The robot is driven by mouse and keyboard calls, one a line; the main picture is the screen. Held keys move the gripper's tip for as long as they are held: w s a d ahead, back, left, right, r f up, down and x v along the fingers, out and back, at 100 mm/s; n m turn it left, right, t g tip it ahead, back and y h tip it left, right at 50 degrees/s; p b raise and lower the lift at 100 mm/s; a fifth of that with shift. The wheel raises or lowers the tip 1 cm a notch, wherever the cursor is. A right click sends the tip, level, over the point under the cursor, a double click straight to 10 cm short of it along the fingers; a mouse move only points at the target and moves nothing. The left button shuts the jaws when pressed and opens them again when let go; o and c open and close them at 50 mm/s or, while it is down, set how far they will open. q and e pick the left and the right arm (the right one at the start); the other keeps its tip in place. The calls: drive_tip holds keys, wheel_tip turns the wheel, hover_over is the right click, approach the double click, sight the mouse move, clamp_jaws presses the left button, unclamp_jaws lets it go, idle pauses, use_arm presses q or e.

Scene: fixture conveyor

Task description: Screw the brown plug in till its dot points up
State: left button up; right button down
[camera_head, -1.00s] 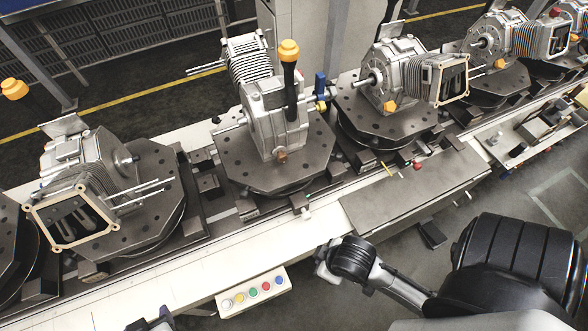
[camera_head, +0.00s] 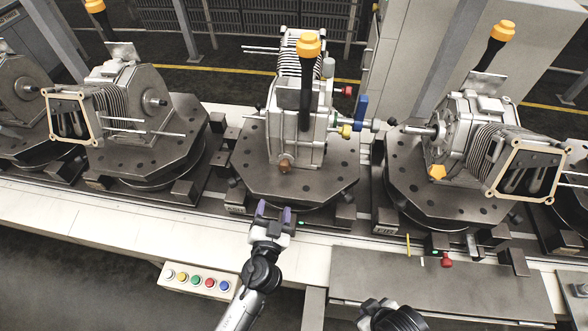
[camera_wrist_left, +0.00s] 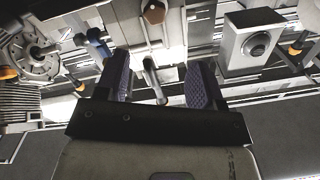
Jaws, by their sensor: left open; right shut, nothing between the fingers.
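The brown plug (camera_head: 285,163) sits low on the front face of the middle grey engine housing (camera_head: 298,140). It also shows as a brown hexagonal head at the top of the left wrist view (camera_wrist_left: 154,12). I cannot make out its dot. My left gripper (camera_head: 273,211) is open and empty, with purple finger pads, below and in front of the plug, apart from it. In the left wrist view its fingers (camera_wrist_left: 158,85) stand wide apart. My right gripper (camera_head: 372,310) is at the bottom edge, shut and empty, its fingers mostly hidden by its wrist.
The housing stands on a dark turntable plate (camera_head: 255,180). An orange-capped black handle (camera_head: 308,46) rises in front of its upper part. Further housings stand left (camera_head: 125,100) and right (camera_head: 465,130). A button box (camera_head: 196,281) sits at the conveyor's front edge.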

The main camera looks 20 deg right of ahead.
sight(285, 169)
use_arm(q)
drive_tip(key=shift+n+h, duration=0.4)
drive_tip(key=shift+n, duration=0.1)
drive_tip(key=b+x, duration=0.1)
drive_tip(key=x, duration=0.3)
drive_tip(key=b+x, duration=0.1)
drive_tip(key=x, duration=0.3)
drive_tip(key=b+x, duration=0.1)
drive_tip(key=x, duration=0.3)
drive_tip(key=shift+d+f, duration=0.1)
drive_tip(key=shift+d, duration=0.3)
drive_tip(key=shift+w+d, duration=0.35)
drive_tip(key=shift+w, duration=0.25)
use_arm(e)
drive_tip(key=shift+a+f, duration=0.1)
drive_tip(key=shift+f, duration=1.6)
use_arm(q)
drive_tip(key=shift+c, duration=0.4)
